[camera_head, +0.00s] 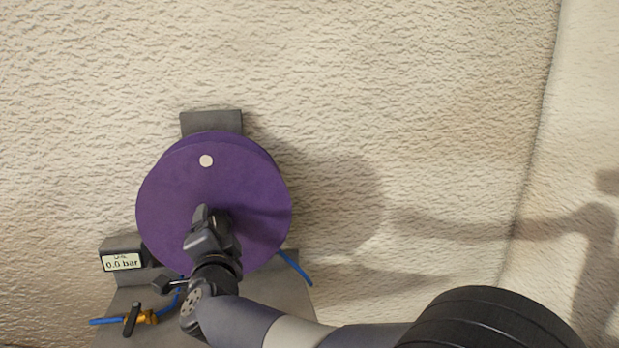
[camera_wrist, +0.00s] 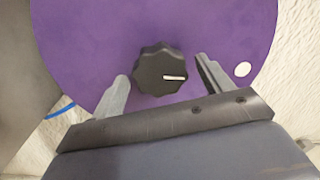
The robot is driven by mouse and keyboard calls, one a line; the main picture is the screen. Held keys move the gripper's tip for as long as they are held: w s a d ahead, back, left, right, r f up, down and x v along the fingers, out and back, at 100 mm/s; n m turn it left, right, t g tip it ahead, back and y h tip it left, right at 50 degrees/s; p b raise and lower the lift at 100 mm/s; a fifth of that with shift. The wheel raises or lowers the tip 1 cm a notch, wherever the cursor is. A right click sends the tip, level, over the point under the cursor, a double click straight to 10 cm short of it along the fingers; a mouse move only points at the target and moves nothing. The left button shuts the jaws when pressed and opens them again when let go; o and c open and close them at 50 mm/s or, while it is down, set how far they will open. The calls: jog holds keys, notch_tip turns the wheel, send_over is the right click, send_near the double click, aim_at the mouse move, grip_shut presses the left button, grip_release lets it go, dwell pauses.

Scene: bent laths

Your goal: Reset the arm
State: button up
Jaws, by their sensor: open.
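My gripper (camera_wrist: 160,88) is open in the wrist view, with its two grey fingers apart. A black lobed knob (camera_wrist: 160,70) with a white line mark shows between and just beyond the fingertips. I cannot tell whether a finger touches it. The knob sits on a purple disc (camera_wrist: 90,40), which also shows in the head view (camera_head: 165,200). In the head view my gripper (camera_head: 203,216) is in front of the disc's middle and hides the knob. A white dot (camera_head: 206,161) is on the disc's upper part.
A grey bracket (camera_head: 212,122) stands behind the disc against the rough cream wall (camera_head: 420,90). A display (camera_head: 122,261) reading 0.0 bar is at lower left. Below it are a brass valve (camera_head: 140,318) and a blue hose (camera_head: 105,321). The wall to the right is bare.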

jog(key=shift+r+n+p, duration=0.15)
jog(key=shift+n+p, duration=0.8)
jog(key=shift+n, duration=0.75)
jog(key=shift+d, duration=0.1)
